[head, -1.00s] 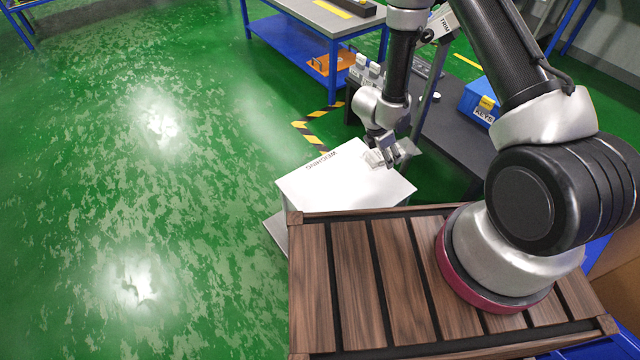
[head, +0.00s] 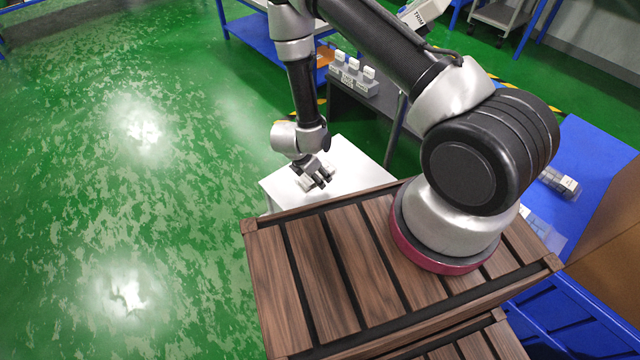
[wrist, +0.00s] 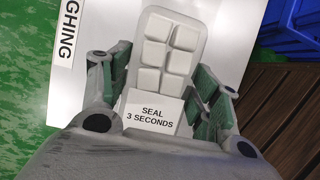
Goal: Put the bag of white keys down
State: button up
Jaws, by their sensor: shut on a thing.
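The bag of white keys (wrist: 168,55) shows in the wrist view as a pale pouch with raised square keys and a label reading "SEAL 3 SECONDS". My gripper (wrist: 160,92) is shut on it, with green-padded fingers on both sides. In the head view my gripper (head: 318,180) is low over the white weighing table (head: 352,165). The bag is hard to make out there. The white top with the letters "GHING" (wrist: 67,30) lies behind the bag in the wrist view. I cannot tell whether the bag touches it.
A dark bench behind the white table carries a grey rack (head: 355,82) with several white-topped items. A blue table (head: 590,165) with small grey items stands at the right. A blue bench (head: 255,35) is at the back. The green floor at the left is clear.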

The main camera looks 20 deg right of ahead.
jog(key=shift+f, duration=2.95)
jog(key=o, duration=1.1)
jog(key=shift+f, duration=0.1)
